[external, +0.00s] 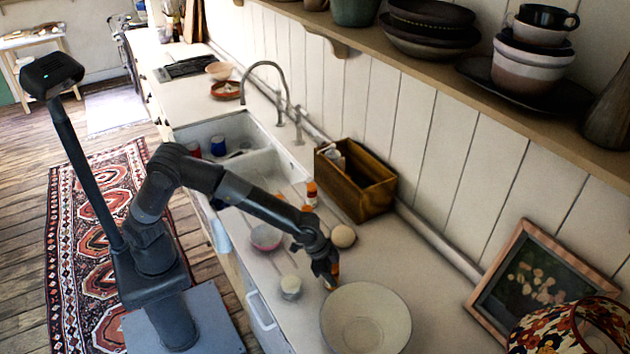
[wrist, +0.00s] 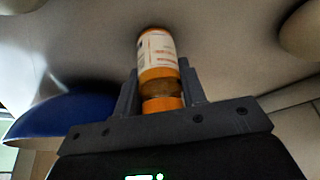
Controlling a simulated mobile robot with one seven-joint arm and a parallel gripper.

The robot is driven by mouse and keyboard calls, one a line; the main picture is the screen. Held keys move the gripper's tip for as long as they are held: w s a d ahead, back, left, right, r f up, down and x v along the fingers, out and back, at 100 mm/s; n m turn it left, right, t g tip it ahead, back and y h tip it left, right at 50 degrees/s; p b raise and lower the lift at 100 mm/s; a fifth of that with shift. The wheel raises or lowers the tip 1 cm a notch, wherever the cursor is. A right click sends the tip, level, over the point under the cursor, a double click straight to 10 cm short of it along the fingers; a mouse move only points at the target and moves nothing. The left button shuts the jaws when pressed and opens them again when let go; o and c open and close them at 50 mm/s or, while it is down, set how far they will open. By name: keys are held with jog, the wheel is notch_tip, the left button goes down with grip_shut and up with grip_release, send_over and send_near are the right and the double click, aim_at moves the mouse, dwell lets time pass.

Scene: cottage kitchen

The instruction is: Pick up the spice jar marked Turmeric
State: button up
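A small spice jar with an orange cap and a white label (wrist: 157,55) is between the two fingers of my gripper (wrist: 160,85) in the wrist view. The fingers lie close against both its sides, and my gripper looks shut on it. The label is too blurred to read. In the external view my gripper (external: 325,265) points down at the counter, left of a large bowl, and the jar (external: 334,271) shows partly behind the fingers. Whether the jar touches the counter is hard to tell. Another orange-capped jar (external: 312,193) stands farther back, near a wooden box.
The large white bowl (external: 366,318) is just right of my gripper. A round beige object (external: 343,236), a pink bowl (external: 266,237) and a small white jar (external: 291,286) stand nearby. The wooden box (external: 377,197) is against the wall. The sink (external: 205,132) lies behind.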

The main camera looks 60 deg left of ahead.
jog(key=c, duration=0.4)
jog(key=shift+c, duration=0.3)
